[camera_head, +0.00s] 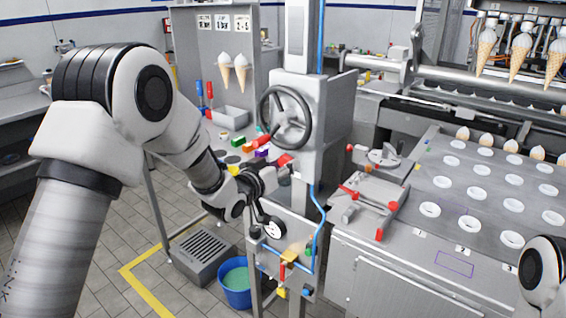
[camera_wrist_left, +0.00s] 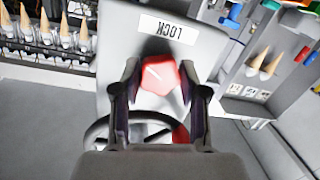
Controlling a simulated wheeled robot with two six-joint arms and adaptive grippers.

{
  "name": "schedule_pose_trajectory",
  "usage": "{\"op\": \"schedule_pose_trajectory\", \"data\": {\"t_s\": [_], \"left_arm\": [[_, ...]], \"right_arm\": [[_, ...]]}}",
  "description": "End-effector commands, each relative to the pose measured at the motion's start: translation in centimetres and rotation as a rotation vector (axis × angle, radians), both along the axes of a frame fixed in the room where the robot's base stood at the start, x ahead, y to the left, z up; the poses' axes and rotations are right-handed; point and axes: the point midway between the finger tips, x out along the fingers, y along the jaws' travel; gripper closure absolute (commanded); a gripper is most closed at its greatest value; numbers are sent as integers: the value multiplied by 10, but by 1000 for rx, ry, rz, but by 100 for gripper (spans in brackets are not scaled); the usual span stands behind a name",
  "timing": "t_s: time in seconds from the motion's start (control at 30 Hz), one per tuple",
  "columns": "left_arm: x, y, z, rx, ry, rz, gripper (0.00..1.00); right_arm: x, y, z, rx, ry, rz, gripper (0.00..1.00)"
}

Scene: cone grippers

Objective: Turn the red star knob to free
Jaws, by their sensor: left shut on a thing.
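The red star knob (camera_head: 285,160) is on the front of the grey machine column, below the black handwheel (camera_head: 285,118). In the left wrist view the red knob (camera_wrist_left: 161,74) sits between the fingers of my left gripper (camera_wrist_left: 160,82), one finger on each side. The knob bears a short white line. A white plate reading LOCK (camera_wrist_left: 168,27), upside down in this view, is just above it. In the head view my left gripper (camera_head: 283,171) reaches the knob from the left and is shut on it. My right gripper is out of view.
A clamp with red handles (camera_head: 372,203) lies on the steel bench to the right. A blue bucket (camera_head: 236,296) stands on the floor below. Blue tubing (camera_head: 318,200) runs down the column beside the knob. A red handle (camera_head: 262,141) sticks out near the handwheel.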

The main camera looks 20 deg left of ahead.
Motion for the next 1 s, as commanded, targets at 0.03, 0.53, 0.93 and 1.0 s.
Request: {"op": "schedule_pose_trajectory", "data": {"t_s": [0.03, 0.53, 0.93, 1.0], "left_arm": [[2, 1, 8, -43, 2, 2, 92], [2, 1, 8, -420, 140, 1, 92], [2, 2, 6, -527, 180, 1, 92], [2, 1, 5, -530, 180, 0, 92]], "right_arm": [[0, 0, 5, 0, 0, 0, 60], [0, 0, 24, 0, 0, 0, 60], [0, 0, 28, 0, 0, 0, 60], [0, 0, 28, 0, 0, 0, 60]]}}
